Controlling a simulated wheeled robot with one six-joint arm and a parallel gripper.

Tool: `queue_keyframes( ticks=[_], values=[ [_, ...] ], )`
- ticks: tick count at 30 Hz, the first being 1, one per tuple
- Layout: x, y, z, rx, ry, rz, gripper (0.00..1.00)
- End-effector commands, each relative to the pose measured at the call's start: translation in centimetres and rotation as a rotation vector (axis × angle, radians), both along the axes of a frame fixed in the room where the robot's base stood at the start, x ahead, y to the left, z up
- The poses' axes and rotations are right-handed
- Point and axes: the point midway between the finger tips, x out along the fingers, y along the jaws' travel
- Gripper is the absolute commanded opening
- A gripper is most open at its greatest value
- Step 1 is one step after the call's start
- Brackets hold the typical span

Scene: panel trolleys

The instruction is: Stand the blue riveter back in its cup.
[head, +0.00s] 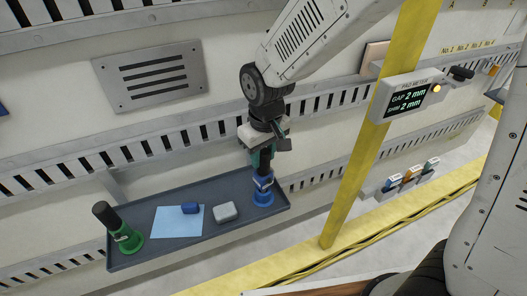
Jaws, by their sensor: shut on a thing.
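The blue riveter (264,165) has a dark upper body and is near the right end of the grey tray (163,254). My gripper (263,153) points down over it, with the jaws shut on its upper part. A blue cup (263,199) stands on the tray directly below the riveter, in line with it. The riveter looks nearly upright; its lower end meets the blue cup in the picture. I cannot tell whether it sits fully inside. The jaws partly hide the riveter's top.
A green cup (127,242) with a dark-topped, tilted tool (104,213) stands at the tray's left end. A light blue sheet (170,224), a dark blue block (190,209) and a grey box (225,212) lie between. A yellow post (359,165) with a meter (408,98) rises right.

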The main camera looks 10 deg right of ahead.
Motion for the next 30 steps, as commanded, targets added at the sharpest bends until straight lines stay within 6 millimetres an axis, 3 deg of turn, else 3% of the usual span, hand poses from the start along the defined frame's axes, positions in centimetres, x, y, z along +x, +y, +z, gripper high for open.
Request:
queue_keyframes(
  ticks=[24,25,27,30],
  values=[
    [0.0,0.0,-1.8,0.001,-0.002,0.000,0.00],
    [0.0,0.0,-1.8,0.001,-0.002,0.000,0.38],
    [0.0,0.0,-1.8,0.001,-0.002,0.000,0.57],
    [0.0,0.0,-1.8,0.001,-0.001,0.000,0.58]
  ],
)
